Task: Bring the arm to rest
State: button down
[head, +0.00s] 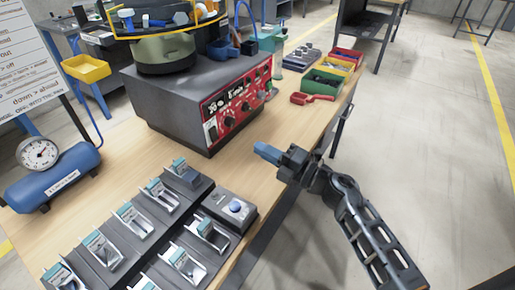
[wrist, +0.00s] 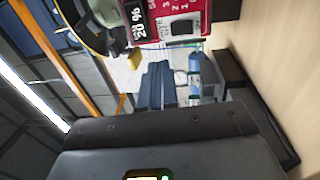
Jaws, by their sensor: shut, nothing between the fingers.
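My arm (head: 362,222) reaches in from the lower right in the head view. My gripper (head: 263,151), with blue fingers, is in the air near the table's right edge, in front of the control box. The fingers are together with nothing between them. In the wrist view the blue fingers (wrist: 155,85) show side by side. My gripper appears apart from everything around it.
The bowl feeder (head: 165,52) stands on the grey control box with a red panel (head: 236,107). Several black fixtures (head: 132,217), a button box (head: 232,208) and a blue air tank (head: 60,178) are on the wooden table. Floor right of the table is open.

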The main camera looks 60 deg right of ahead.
dwell(0.6)
jog(key=s+a+r+m+g, duration=0.2)
jog(key=s+a+r+m, duration=0.1)
jog(key=s+a+m, duration=0.6)
jog(key=s+a+r+m+g, duration=0.2)
jog(key=s+a+m, duration=0.7)
jog(key=s, duration=0.9)
jog(key=a+r, duration=0.2)
jog(key=a, duration=0.1)
jog(key=shift+s+a+g+h, duration=0.25)
jog(key=shift+g+h, duration=0.05)
jog(key=shift+d, duration=0.1)
